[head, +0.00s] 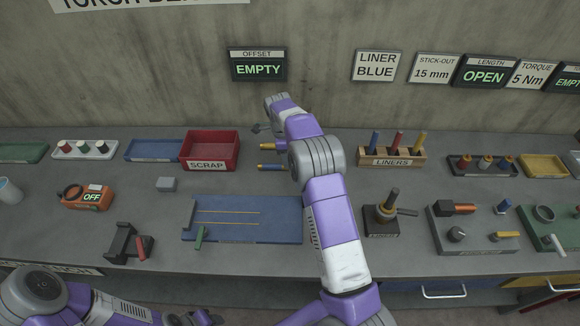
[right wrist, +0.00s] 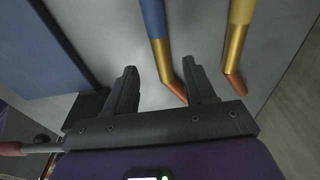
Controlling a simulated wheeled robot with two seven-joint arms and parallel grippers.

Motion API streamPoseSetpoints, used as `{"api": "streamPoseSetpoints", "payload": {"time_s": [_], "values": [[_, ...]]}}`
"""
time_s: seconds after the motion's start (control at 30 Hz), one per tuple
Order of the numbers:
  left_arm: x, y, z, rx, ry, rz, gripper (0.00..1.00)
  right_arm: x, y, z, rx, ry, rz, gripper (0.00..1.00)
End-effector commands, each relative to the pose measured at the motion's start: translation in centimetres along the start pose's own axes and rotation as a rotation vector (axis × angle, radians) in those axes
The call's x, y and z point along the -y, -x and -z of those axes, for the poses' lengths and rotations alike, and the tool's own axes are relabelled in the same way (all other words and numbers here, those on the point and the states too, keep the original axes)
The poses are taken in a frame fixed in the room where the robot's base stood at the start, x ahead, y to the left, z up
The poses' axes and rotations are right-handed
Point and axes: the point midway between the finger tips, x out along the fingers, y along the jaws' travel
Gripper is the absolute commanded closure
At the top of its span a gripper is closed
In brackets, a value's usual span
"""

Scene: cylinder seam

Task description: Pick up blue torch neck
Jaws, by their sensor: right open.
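The blue torch neck (right wrist: 154,22) lies on the bench in the right wrist view, with a brass section and a bent copper tip. In the head view it shows left of my arm (head: 272,167), partly hidden by it. My right gripper (right wrist: 160,68) is open and empty. The blue neck's brass and copper end shows between its fingers; I cannot tell the height gap. The head view does not show these fingers clearly. My left gripper (head: 197,318) is at the bottom edge, mostly cut off; its jaws are unclear.
A yellow torch neck (right wrist: 241,20) lies beside the blue one, also in the head view (head: 270,147). A blue mat (head: 240,233) lies in front. A red scrap bin (head: 237,150) stands behind left. A liner rack (head: 392,162) stands to the right.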

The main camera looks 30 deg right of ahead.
Motion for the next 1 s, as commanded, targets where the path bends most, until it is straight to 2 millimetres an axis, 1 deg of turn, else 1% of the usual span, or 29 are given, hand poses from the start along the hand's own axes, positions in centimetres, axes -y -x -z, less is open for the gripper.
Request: {"api": "streamPoseSetpoints", "payload": {"time_s": [0.03,0.1,0.23,0.33,0.53,0.57,0.9,1.0], "values": [[0.0,-0.1,0.0,0.000,0.000,0.000,0.57,-0.1,-1.0,0.1,-0.001,0.000,-0.004,0.45],[0.1,-0.2,0.0,0.000,0.000,0.000,0.57,0.0,-2.1,0.2,-0.001,-0.001,-0.005,0.45],[0.1,-0.3,0.0,-0.001,0.000,0.000,0.57,0.0,-3.8,0.2,-0.001,0.000,-0.003,0.45],[0.1,-0.3,0.0,-0.001,0.000,0.000,0.57,0.1,-4.4,0.2,-0.001,0.000,-0.002,0.45],[0.1,-0.3,0.0,0.000,0.000,0.000,0.57,0.1,-4.4,0.2,0.000,0.000,-0.001,0.45],[0.1,-0.3,0.0,0.000,0.000,0.000,0.57,0.1,-4.4,0.2,0.000,0.000,-0.001,0.47],[0.1,-0.3,0.0,0.000,0.000,0.000,0.57,0.1,-4.4,0.2,0.000,0.000,0.000,0.99],[0.1,-0.3,0.0,0.000,0.000,0.000,0.57,0.1,-4.4,0.2,0.000,0.000,0.000,1.00]]}}
